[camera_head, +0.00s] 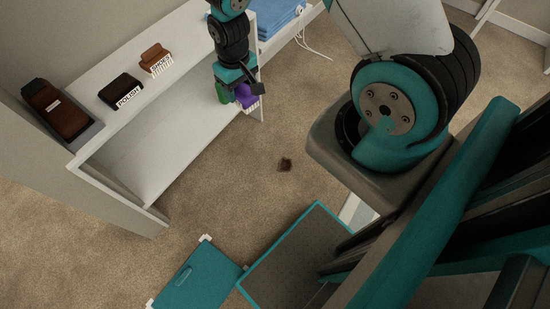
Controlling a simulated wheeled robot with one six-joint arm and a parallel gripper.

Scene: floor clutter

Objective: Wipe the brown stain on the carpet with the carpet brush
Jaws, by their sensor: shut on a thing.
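The brown stain (285,164) is a small dark patch on the beige carpet (225,195), right of the shelf unit. My gripper (241,92) is in front of the shelf unit's right end, up and left of the stain. It is shut on a purple brush (246,97) with pale bristles, which I take to be the carpet brush. The gripper partly hides the brush. A green piece (222,93) shows just left of it; I cannot tell whether it belongs to the brush. The brush appears apart from the stain.
On the white shelf unit (130,165) stand a brown brush (154,55) labelled SHOES, a dark brush (122,87) labelled POLISH and a dark brown item (60,108) at the left end. Folded blue cloth (275,14) and a white cable (308,42) are behind. Carpet around the stain is clear.

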